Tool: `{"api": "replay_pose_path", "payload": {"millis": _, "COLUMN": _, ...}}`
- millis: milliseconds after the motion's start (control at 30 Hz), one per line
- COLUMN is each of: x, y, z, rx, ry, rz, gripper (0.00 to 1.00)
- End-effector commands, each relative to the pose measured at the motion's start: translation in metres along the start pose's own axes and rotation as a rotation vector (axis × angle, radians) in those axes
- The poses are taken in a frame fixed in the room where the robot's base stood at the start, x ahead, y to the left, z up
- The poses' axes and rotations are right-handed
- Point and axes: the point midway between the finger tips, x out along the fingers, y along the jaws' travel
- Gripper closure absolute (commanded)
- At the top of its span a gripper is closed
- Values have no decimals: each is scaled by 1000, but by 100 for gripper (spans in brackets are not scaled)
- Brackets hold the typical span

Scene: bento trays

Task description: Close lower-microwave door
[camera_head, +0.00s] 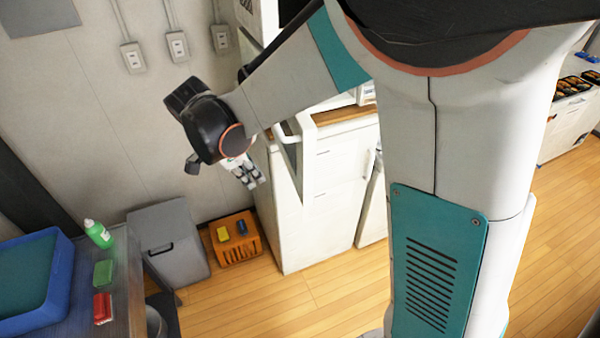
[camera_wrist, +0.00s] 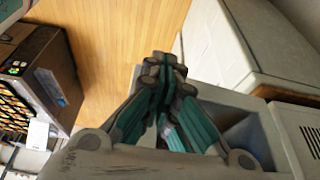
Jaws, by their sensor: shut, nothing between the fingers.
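The lower microwave is mostly hidden behind my arm in the head view. A white-framed panel with a dark pane, which looks like its door (camera_head: 308,165), stands out from the front above the white cabinet, so it appears open. A pale handle (camera_head: 284,133) shows at its left. My gripper (camera_head: 250,180) is shut and empty, pointing down to the left of this door. In the wrist view my fingers (camera_wrist: 165,65) are together, with the pale door frame and its grey pane (camera_wrist: 245,138) behind and to the right. I cannot tell whether they touch it.
The white cabinet (camera_head: 330,180) has a wooden top. An orange crate (camera_head: 236,254) with sponge-like items and a grey bin (camera_head: 170,240) stand on the floor to the left. A table with a blue tray (camera_head: 62,262) is at lower left. Wooden floor is open in front.

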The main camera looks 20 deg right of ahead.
Motion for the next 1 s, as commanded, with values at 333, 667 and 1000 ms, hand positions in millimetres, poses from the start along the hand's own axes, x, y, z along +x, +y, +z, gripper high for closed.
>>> {"api": "replay_pose_path", "payload": {"millis": 333, "x": 19, "y": 18, "z": 1, "rx": 83, "ry": 25, "rz": 73, "gripper": 100}}
{"api": "replay_pose_path", "payload": {"millis": 667, "x": 84, "y": 22, "z": 0, "rx": 83, "ry": 24, "rz": 72, "gripper": 100}}
{"api": "replay_pose_path", "payload": {"millis": 1000, "x": 107, "y": 26, "z": -32, "rx": 82, "ry": 23, "rz": 71, "gripper": 100}}
